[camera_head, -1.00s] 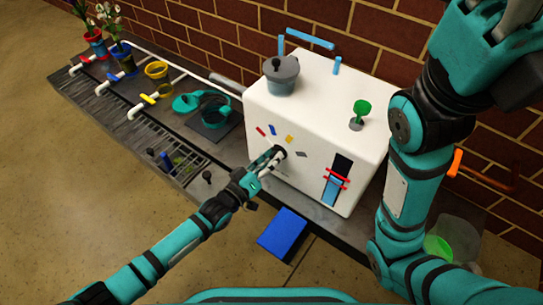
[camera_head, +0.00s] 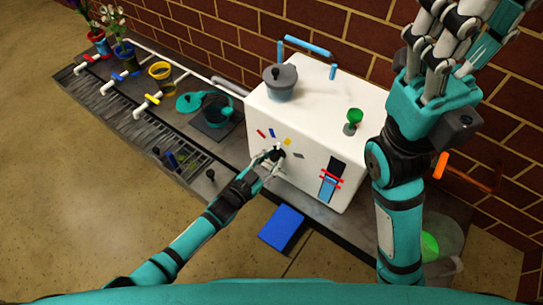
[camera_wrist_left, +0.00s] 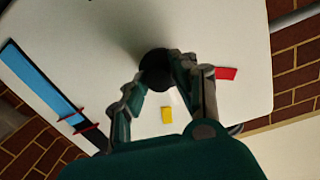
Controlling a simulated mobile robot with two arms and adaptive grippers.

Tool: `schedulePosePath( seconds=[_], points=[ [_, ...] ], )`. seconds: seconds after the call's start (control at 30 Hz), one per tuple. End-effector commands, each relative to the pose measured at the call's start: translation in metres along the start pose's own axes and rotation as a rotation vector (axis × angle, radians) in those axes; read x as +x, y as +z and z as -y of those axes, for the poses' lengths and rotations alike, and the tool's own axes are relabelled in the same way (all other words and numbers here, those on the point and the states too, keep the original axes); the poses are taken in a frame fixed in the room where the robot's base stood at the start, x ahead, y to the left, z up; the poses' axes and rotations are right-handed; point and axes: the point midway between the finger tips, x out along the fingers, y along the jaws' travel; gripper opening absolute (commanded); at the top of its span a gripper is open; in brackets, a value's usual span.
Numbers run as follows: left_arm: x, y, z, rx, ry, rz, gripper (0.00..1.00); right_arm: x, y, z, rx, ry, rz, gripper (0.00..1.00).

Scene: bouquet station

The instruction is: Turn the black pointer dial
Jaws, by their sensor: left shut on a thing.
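The black pointer dial (camera_head: 279,153) sits on the front face of the white box (camera_head: 318,120). Colored marks in red, blue, yellow and grey arc above and beside it. My left gripper (camera_head: 269,160) is shut on the dial, with its fingers on either side. In the left wrist view the dial (camera_wrist_left: 155,66) is a dark round knob between the fingertips (camera_wrist_left: 156,78), its pointer direction not clear. A yellow mark (camera_wrist_left: 166,115) and a red mark (camera_wrist_left: 226,73) show around it. My right gripper (camera_head: 450,45) is raised at the upper right, fingers spread, empty and away from the box.
A blue pad (camera_head: 281,229) lies below. Taps and colored pots stand left. A brick wall is behind.

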Motion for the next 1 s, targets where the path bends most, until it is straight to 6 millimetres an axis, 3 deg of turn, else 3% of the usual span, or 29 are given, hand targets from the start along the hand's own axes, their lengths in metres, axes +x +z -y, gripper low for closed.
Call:
schedulePosePath(
  seconds=[1.0],
  points=[
    [0.0031,-0.0031,-0.0001,0.892,-0.055,0.036,0.0,-0.0075,0.0029,-0.0006,0.004,0.01,0.033,0.4]
  ],
)
